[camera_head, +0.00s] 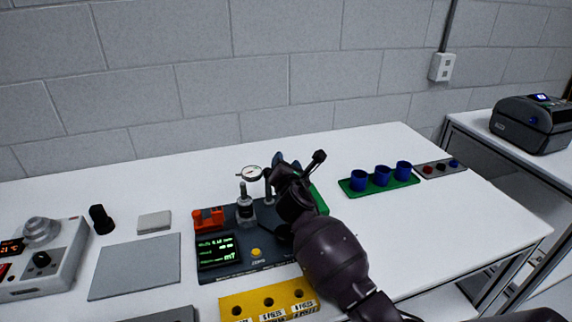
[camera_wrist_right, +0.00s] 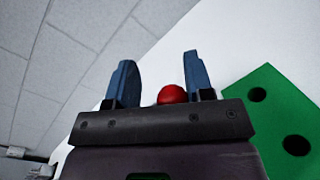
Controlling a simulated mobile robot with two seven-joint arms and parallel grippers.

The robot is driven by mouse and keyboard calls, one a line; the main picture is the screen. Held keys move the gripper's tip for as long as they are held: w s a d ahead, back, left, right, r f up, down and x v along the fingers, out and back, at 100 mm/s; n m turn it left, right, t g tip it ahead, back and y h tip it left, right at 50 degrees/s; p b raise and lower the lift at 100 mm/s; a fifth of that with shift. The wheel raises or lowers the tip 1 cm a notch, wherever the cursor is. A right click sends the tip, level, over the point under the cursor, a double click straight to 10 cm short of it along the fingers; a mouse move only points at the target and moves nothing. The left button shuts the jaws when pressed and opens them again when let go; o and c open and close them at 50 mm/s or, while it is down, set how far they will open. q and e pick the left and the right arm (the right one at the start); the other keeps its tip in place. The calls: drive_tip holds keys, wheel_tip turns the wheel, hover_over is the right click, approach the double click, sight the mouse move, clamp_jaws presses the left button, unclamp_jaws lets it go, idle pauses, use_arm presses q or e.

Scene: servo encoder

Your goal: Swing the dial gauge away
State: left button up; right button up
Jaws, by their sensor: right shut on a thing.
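The dial gauge (camera_head: 251,173) has a round white face and sits on a post of the dark test fixture (camera_head: 255,267), above a metal cylinder part (camera_head: 245,208). My right gripper (camera_head: 279,160) is just right of the gauge, and its arm hides the fixture's right side. In the right wrist view, a red ball knob (camera_wrist_right: 172,94) shows between the blue fingers of my right gripper (camera_wrist_right: 160,85), close to the right-hand finger. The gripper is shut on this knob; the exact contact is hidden. My left gripper is out of view.
A yellow block with holes (camera_head: 268,302) is in front of the fixture. A green rack (camera_head: 380,184) with blue cups stands to the right; a green plate with holes (camera_wrist_right: 270,110) shows in the wrist view. A grey mat (camera_head: 135,267) lies left.

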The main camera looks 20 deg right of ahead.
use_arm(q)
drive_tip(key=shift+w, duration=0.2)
use_arm(e)
drive_tip(key=shift+s+a+f, duration=0.1)
drive_tip(key=shift+a+f, duration=0.05)
drive_tip(key=shift+f, duration=0.4)
drive_tip(key=o, duration=1.3)
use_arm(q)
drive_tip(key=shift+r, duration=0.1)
use_arm(e)
drive_tip(key=shift+r, duration=0.15)
drive_tip(key=shift+r, duration=0.15)
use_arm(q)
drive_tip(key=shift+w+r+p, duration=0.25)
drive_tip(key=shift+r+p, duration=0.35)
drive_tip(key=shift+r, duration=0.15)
use_arm(e)
drive_tip(key=shift+v, duration=5.3)
